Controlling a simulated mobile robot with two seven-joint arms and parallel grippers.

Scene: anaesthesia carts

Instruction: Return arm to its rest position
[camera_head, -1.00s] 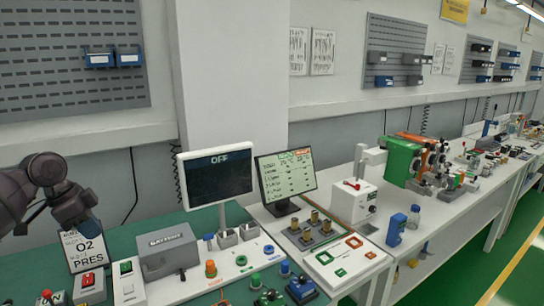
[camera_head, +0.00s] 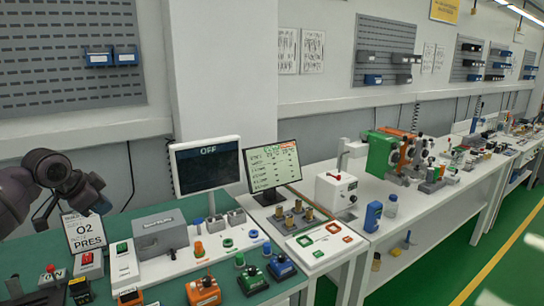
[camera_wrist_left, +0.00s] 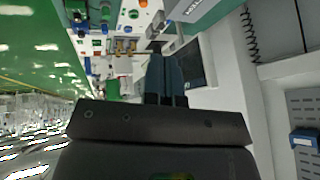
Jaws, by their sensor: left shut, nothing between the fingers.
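My left arm (camera_head: 50,168) comes in at the left edge of the head view, bent and raised above the green bench mat. My left gripper (camera_wrist_left: 166,65) shows in the left wrist view with its two dark fingers together and nothing between them. It is in the air, apart from the bench things behind it. In the head view the fingers are hard to make out near the O2 PRES sign (camera_head: 85,232). My right gripper is in neither view.
A screen reading OFF (camera_head: 208,168), a second monitor (camera_head: 272,167) and a grey box (camera_head: 160,236) stand on the bench. Coloured knobs and small blocks lie in front. A white box with a red handle (camera_head: 336,193) stands right. Pegboards (camera_head: 70,65) hang on the wall.

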